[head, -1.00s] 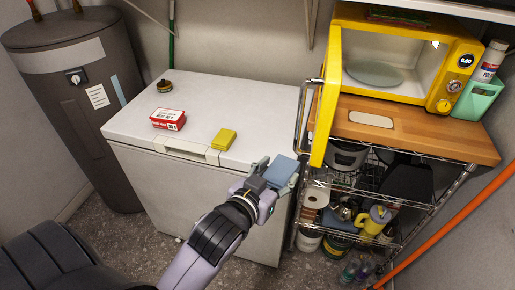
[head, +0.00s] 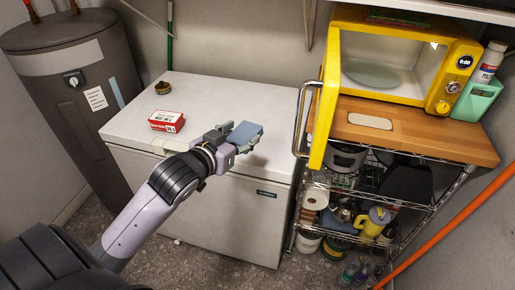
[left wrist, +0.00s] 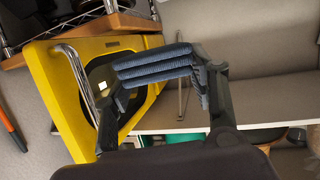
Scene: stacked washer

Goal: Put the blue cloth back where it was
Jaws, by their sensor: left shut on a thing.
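The blue cloth (head: 247,132) is folded into a small thick pad. My left gripper (head: 234,138) is shut on it and holds it above the right part of the white chest freezer's lid (head: 215,88). In the left wrist view the folded layers of the cloth (left wrist: 152,66) sit between the two dark fingers of my left gripper (left wrist: 160,82). The yellow block on the freezer lid is hidden behind my left gripper. My right gripper is not in view.
A red and white box (head: 167,121) and a small round tin (head: 163,87) stand on the lid. Right of the freezer, a yellow microwave (head: 432,92) with its door (head: 325,125) open sits on a wooden-topped wire rack (head: 450,145). A grey water heater (head: 75,100) stands left.

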